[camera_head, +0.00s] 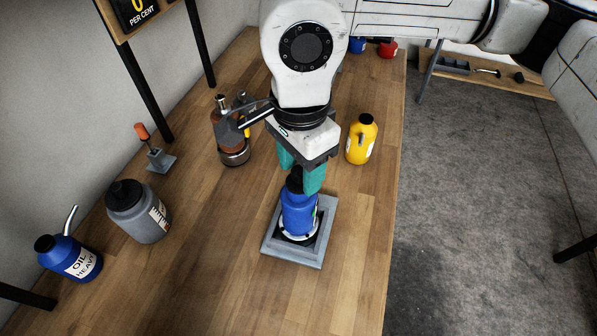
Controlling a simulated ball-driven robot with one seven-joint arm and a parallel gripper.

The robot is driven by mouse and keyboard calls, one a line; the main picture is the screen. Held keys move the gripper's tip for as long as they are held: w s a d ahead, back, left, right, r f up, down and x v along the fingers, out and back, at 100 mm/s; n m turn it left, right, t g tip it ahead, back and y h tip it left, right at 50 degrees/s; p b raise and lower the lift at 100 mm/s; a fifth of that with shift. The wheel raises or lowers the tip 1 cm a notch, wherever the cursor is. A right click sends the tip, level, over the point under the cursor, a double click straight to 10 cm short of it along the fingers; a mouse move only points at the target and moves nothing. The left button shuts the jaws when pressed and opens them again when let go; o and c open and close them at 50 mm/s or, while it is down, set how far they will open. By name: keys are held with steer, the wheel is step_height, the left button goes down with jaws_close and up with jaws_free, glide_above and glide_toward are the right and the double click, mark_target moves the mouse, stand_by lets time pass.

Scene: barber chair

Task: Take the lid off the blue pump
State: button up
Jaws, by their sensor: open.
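The blue pump (297,217) stands upright in a square grey stand (293,256) near the middle of the wooden table. Its dark lid (294,184) is on top, partly hidden by my gripper. My gripper (301,177) points down from above with its teal fingers at the lid. The fingers are open, one on each side of the lid as far as I can see; I cannot tell whether they touch it. A second blue container, marked OIL HEAVY (70,258), has a spout and stands at the far left.
A grey bottle with a dark cap (139,212), a small holder with an orange-handled tool (157,153), and a brown device (233,139) stand to the left. A yellow bottle (360,142) stands to the right, close to my gripper. The table (350,290) is clear in front.

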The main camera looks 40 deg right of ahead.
mark_target(301, 170)
jaws_close()
stand_by(0.5)
steer(key=shift+r, duration=0.55)
step_height(301, 170, up, 2)
steer(key=shift+s+r+b, duration=0.1)
steer(key=shift+b, duration=0.25)
steer(key=s+r+b, duration=0.1)
steer(key=s+r, duration=0.3)
steer(key=s, duration=0.3)
steer(key=s+d+r+b, duration=0.1)
steer(key=s+r+b, duration=0.1)
steer(key=s+r, duration=0.3)
steer(key=shift+s+d+r, duration=0.15)
steer(key=shift+s+r, duration=0.1)
steer(key=shift+s, duration=0.65)
